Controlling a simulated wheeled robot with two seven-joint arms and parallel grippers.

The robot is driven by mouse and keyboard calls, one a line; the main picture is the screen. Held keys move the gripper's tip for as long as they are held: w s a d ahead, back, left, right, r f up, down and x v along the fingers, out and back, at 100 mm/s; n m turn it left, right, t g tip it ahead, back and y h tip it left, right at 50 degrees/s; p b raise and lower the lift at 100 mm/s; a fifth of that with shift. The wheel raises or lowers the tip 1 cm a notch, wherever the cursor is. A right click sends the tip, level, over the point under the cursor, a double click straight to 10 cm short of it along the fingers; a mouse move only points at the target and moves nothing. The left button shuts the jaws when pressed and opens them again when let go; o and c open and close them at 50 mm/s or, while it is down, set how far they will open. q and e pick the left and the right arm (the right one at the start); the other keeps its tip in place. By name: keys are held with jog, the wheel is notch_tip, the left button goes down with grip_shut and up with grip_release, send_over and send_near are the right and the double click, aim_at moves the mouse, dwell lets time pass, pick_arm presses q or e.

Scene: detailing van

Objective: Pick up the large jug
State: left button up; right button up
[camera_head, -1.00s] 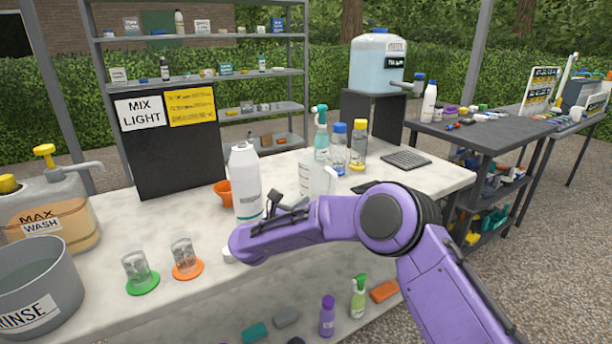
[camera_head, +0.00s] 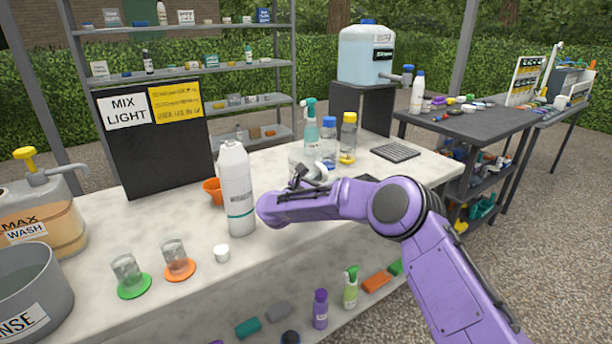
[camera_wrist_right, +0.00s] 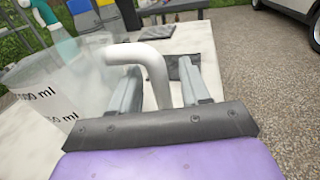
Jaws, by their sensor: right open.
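The large jug (camera_wrist_right: 75,85) is a clear measuring jug with millilitre marks and a white handle (camera_wrist_right: 150,60), at the left of the right wrist view. In the head view it is mostly hidden behind my right gripper (camera_head: 308,172). My right gripper is open, with its two fingers (camera_wrist_right: 160,72) on either side of the handle. I cannot tell whether either finger touches the handle. The jug stands on the white worktop. My left gripper is in neither view.
A tall white bottle (camera_head: 236,185) stands left of my right gripper. A teal spray bottle (camera_head: 311,135), a blue-capped bottle (camera_head: 328,143) and a yellow-capped bottle (camera_head: 348,140) stand behind it.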

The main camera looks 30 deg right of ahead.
grip_shut()
jog(key=shift+r, duration=0.1)
